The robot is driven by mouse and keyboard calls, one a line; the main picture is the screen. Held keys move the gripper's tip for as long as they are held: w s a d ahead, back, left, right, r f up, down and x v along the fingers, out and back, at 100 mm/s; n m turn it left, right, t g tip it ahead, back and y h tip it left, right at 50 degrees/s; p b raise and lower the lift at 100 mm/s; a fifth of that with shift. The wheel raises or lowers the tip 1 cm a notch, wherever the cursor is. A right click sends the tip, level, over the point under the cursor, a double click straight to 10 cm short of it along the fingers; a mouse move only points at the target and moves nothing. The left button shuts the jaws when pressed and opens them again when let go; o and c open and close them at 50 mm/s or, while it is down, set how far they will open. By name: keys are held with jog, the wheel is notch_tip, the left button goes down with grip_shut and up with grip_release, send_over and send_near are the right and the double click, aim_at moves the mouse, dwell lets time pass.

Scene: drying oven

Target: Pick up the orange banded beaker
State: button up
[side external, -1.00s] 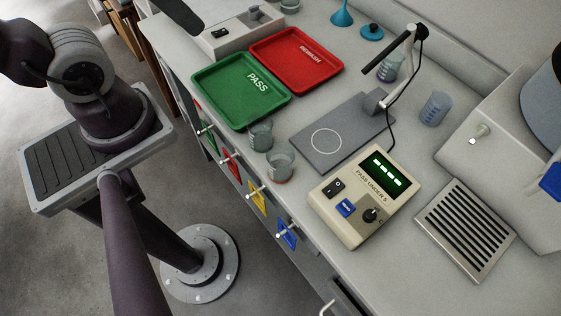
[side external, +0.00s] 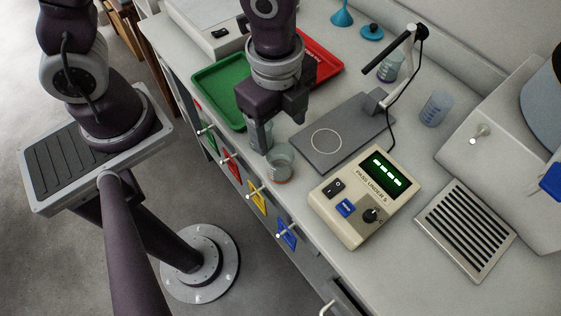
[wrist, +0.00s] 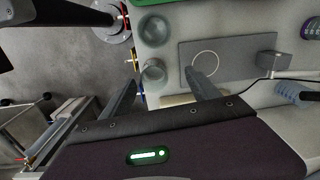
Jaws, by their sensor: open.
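The orange banded beaker (side external: 281,168) is clear glass with an orange-red band near its base. It stands upright near the bench's front edge, left of the beige device. In the wrist view the matching beaker (wrist: 154,69) lies between my open fingertips as seen from above; its band cannot be made out there. My gripper (side external: 279,122) is open and empty, above and slightly behind the beaker in the side view. The fingertips (wrist: 161,78) also show in the wrist view. A second clear beaker (side external: 260,140) stands close by, partly hidden by a finger.
A grey plate (side external: 345,150) with a white ring and a lamp-like arm lies to the right. A beige device (side external: 365,195) sits in front of it. Green (side external: 212,85) and red (side external: 322,62) trays are behind my gripper.

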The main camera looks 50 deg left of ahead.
aim_at(281, 162)
jog(key=f, duration=0.1)
jog(key=s+d+f+m, duration=0.1)
jog(key=shift+d+f+g, duration=0.3)
jog(key=shift+f, duration=0.05)
notch_tip(281, 162, down, 6)
jog(key=shift+f, duration=0.25)
grip_shut()
jog(key=shift+r, duration=0.1)
